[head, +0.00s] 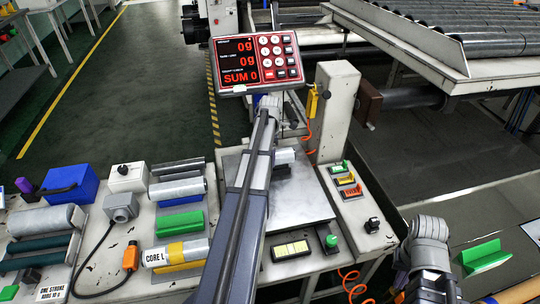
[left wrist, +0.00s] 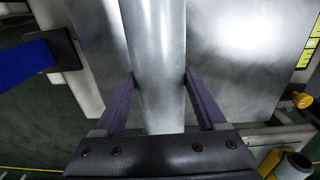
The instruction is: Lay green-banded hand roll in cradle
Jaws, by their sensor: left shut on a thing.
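My left gripper (left wrist: 160,88) is shut on a plain silver roll (left wrist: 158,45), with one purple finger on each side. The roll is over the metal scale plate (left wrist: 245,90); I cannot tell whether it touches. No green band shows on its visible part. In the head view my arm hides the left gripper, and one end of the roll (head: 285,156) shows beside it over the plate (head: 305,205). On the bench to the left is a green block (head: 180,223) like a cradle, with no roll on it. My right gripper (head: 430,285) is low at the right; its fingers are unclear.
A silver roll (head: 178,189) lies by a blue block. More rolls (head: 40,222) lie far left. The scale display (head: 258,62) reads 0 g. A switch box (head: 355,205) and post (head: 332,110) stand right of the plate.

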